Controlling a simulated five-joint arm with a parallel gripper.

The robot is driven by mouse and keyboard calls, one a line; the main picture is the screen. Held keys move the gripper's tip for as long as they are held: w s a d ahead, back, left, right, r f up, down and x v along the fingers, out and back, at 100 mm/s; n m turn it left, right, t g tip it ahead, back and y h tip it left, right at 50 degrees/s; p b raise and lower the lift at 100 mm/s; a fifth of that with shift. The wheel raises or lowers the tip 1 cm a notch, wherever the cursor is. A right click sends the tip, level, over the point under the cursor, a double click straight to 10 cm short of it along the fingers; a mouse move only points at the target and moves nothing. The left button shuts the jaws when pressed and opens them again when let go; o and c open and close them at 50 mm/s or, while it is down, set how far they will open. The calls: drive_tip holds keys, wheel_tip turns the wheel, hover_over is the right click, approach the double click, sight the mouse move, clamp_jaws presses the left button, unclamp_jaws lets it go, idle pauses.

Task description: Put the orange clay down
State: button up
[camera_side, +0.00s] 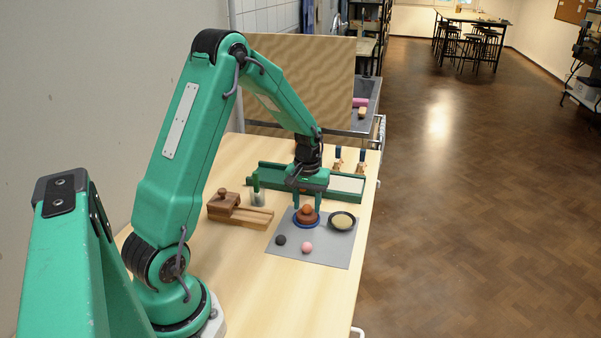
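The orange clay (307,210) is a small orange-brown lump between the fingers of my gripper (307,207). It shows just above a wider reddish-brown piece (307,219) in a blue-rimmed round dish (306,226) on the grey mat (330,256). I cannot tell whether the lump touches the piece below. My gripper points down, with one finger on each side of the clay. At this size I cannot tell whether the fingers press on it.
A black bowl with pale content (342,222), a dark ball (281,240) and a pink ball (306,247) are on the mat. A wooden block tool (238,210) and a green bottle (257,190) stand left. A green-edged tray (345,185) lies behind. The table's front is clear.

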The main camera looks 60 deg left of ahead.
sight(307, 207)
wheel_tip(307, 207, up, 12)
drive_tip(key=shift+r, duration=0.2)
idle(0.7)
idle(0.5)
drive_tip(key=s+d+r+m+t, duration=0.35)
drive_tip(key=s+d+r, duration=0.35)
drive_tip(key=d, duration=0.4)
drive_tip(key=s+d+r+m+t, duration=0.1)
drive_tip(key=s+d+m+t, duration=0.1)
drive_tip(key=s+d+m, duration=0.3)
drive_tip(key=s+d, duration=0.3)
drive_tip(key=s, duration=0.2)
drive_tip(key=shift+r, duration=0.4)
drive_tip(key=shift+m, duration=0.25)
drive_tip(key=shift+c, duration=0.4)
